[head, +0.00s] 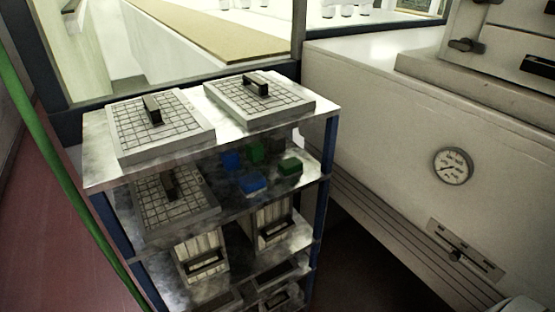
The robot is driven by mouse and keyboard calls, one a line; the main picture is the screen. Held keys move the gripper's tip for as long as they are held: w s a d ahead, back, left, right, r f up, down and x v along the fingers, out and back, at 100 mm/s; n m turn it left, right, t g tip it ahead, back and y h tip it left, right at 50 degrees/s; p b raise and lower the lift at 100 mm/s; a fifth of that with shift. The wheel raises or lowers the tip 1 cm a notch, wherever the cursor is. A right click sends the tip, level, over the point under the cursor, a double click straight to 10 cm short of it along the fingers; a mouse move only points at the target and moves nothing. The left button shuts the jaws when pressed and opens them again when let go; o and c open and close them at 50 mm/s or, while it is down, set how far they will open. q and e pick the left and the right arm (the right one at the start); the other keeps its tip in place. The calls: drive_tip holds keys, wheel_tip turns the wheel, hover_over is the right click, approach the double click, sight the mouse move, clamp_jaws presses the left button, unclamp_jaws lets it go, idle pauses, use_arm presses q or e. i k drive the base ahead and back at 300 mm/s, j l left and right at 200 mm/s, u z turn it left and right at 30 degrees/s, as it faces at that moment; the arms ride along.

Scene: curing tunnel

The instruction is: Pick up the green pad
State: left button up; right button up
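Two green blocks that could be the pad show on the shelf below the top of the rack. One green block (290,166) lies near the right end of that shelf. The other green block (254,153) is further back and to its left, in shadow. Neither of my grippers is in view.
Two blue blocks, one at the front (252,184) and one further back (232,160), lie beside the green ones. A gridded tray with a black handle (180,206) fills the shelf's left side. Two similar trays (122,128) (222,90) lie on the rack top (98,168). A pale machine with a gauge (453,166) stands right.

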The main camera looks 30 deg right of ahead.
sight(290, 168)
drive_tip(key=i+j+z, duration=0.4)
drive_tip(key=i+j, duration=0.3)
drive_tip(key=i, duration=0.15)
